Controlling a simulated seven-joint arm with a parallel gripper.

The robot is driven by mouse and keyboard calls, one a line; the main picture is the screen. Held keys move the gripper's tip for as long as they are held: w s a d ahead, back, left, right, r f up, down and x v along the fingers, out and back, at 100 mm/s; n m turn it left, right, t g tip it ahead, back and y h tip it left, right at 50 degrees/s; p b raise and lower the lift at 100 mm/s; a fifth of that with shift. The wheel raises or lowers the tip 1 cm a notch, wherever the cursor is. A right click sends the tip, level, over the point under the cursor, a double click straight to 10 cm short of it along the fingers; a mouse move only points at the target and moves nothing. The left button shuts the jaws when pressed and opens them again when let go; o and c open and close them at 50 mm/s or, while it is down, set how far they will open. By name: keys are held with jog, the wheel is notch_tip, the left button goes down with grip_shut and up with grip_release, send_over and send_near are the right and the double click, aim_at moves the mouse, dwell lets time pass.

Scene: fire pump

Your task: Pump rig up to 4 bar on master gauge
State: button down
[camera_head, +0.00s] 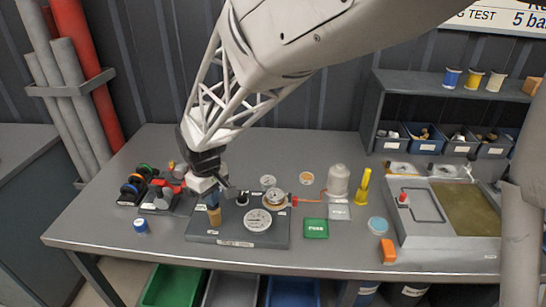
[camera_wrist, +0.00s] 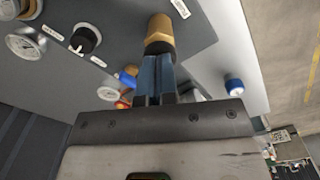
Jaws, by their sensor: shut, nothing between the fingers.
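The rig is a dark grey baseplate (camera_head: 285,238) on the bench. A large white dial gauge (camera_head: 258,220) lies on it, and its needle is too small to read. A smaller brass-rimmed gauge (camera_head: 274,198) sits behind it, with a black knob (camera_head: 242,199) to its left. A brass cylinder (camera_head: 214,217) stands at the plate's left. My gripper (camera_head: 212,204) points down at the cylinder's top. In the wrist view its blue fingers (camera_wrist: 156,60) are together, with nothing between them. Their tips meet the brass piece (camera_wrist: 158,30) in the picture; contact is unclear. The wrist view also shows a white gauge (camera_wrist: 25,43).
Left of the plate are coloured reels (camera_head: 133,187), a red-handled tool (camera_head: 165,187) and a blue cap (camera_head: 140,226). The bench's back left is clear.

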jog(key=shift+r, duration=1.85)
jog(key=shift+f, duration=1.9)
jog(key=shift+r, duration=1.9)
jog(key=shift+f, duration=0.2)
